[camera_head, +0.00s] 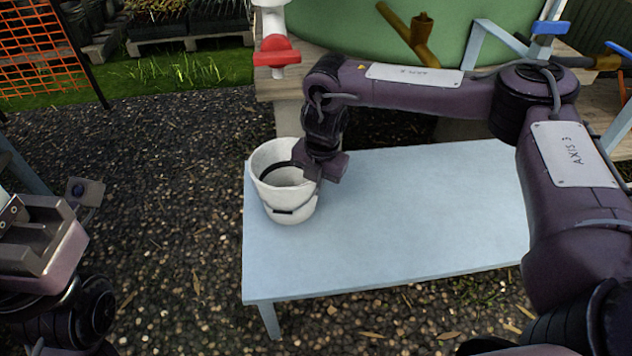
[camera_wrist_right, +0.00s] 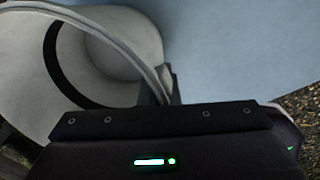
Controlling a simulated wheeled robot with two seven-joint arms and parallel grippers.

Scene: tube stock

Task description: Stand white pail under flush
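The white pail (camera_head: 291,217) stands upright at the left end of a pale blue bench (camera_head: 400,220), with a dark band inside it. My right gripper (camera_head: 310,166) is at the pail's right rim. In the right wrist view the pail (camera_wrist_right: 120,45) fills the upper left, and its pale curved edge runs down to the close-set dark fingers (camera_wrist_right: 162,90), which look shut on it. My left gripper (camera_head: 62,215) is at the left edge, away from the bench; its finger gap is unclear. No outlet is visibly labelled flush.
A green tank (camera_head: 350,25) stands on wood behind the bench. It has a white pipe with a red collar (camera_head: 276,52), a brass outlet (camera_head: 420,38) and a blue-handled valve (camera_head: 550,28). The bench's middle and right are clear. Orange mesh (camera_head: 40,50) stands back left.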

